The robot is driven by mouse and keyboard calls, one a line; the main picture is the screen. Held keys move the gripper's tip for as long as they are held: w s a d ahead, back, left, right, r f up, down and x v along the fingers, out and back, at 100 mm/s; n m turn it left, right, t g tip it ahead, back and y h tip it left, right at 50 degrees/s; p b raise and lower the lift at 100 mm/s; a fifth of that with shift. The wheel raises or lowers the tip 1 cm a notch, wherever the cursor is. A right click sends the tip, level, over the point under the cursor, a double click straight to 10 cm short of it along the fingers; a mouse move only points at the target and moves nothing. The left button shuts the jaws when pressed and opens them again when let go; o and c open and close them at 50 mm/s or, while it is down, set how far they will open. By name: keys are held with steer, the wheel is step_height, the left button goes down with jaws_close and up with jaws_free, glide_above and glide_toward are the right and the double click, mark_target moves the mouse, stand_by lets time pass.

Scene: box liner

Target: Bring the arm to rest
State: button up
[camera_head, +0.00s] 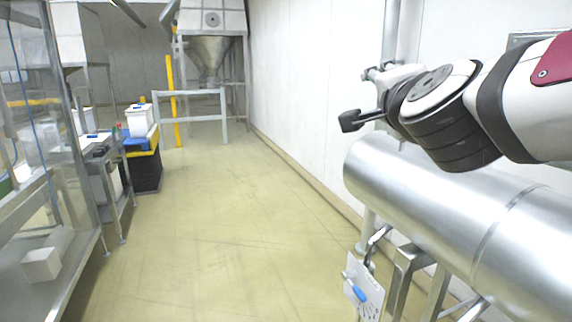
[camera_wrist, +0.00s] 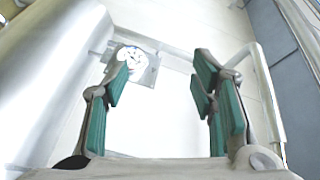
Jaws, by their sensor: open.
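My arm reaches in from the right edge of the head view, above a large metal cylinder (camera_head: 450,190). My gripper (camera_head: 360,97) is at its left end, pointing away, and is partly hidden by the wrist. In the wrist view my gripper (camera_wrist: 163,75) shows green-padded fingers spread wide apart. Nothing is between the pads. My gripper is open and empty, and in the head view it appears apart from the cylinder and the wall.
A white card with a blue object (camera_head: 364,290) hangs below the cylinder. A pale wall (camera_head: 310,70) runs behind my arm. A glazed machine (camera_head: 40,200) stands left, with a white box (camera_head: 140,121) on a blue-topped stand beyond. The floor (camera_head: 220,230) between is clear.

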steer(key=s+a+f+n+g+y, duration=0.35)
steer(key=s+f+n+g, duration=0.25)
steer(key=s+f+n, duration=0.5)
steer(key=s+d+f+n+g+h, duration=0.2)
steer(key=s+d+f+n+g, duration=0.2)
steer(key=s+f, duration=0.7)
steer(key=s+d+g, duration=0.2)
steer(key=s, duration=0.1)
steer(key=shift+d+f+g, duration=0.35)
steer(key=shift+d+g, duration=0.05)
